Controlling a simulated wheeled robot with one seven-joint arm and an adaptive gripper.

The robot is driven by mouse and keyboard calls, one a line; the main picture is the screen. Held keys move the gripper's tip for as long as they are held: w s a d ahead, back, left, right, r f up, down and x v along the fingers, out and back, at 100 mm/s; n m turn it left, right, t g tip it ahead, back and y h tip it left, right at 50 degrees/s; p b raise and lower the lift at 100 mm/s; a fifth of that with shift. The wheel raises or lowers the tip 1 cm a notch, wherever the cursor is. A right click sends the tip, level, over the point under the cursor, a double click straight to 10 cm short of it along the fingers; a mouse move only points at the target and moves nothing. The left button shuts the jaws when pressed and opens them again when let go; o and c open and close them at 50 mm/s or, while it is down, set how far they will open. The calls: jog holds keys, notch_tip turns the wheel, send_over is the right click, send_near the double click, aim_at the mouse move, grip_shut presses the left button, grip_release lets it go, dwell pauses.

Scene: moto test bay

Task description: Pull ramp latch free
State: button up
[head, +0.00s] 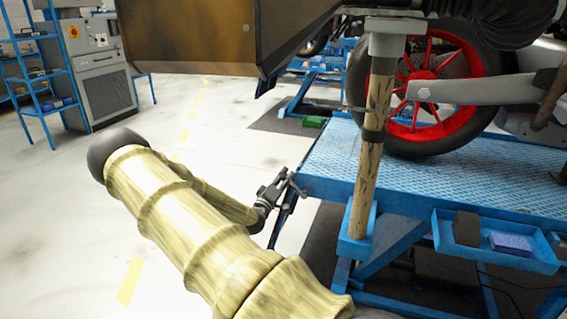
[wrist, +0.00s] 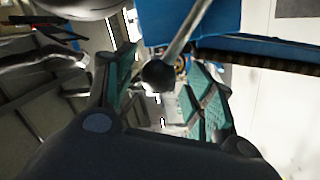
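The ramp latch shows in the wrist view as a thin metal rod ending in a dark round knob (wrist: 158,75). In the head view a small latch handle (head: 296,184) sits at the near left corner of the blue lift table. My gripper (head: 281,184) is at that corner, beside the latch. In the wrist view my gripper (wrist: 165,88) is open, with green-padded fingers left and right of the knob. A gap shows on both sides; contact is not visible. My gripper's body hides the lower part of the wrist view.
The blue lift table (head: 330,160) carries a motorcycle with a red wheel (head: 424,88). A wooden post (head: 366,185) stands in front of it, and a blue tray (head: 485,250) hangs on its side. A brown panel (head: 190,35) hangs above. The left floor is clear.

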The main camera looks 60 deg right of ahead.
jog(key=shift+a, duration=0.1)
jog(key=a+f, duration=0.2)
jog(key=a, duration=0.9)
jog(key=shift+a, duration=0.35)
jog(key=shift+s, duration=0.1)
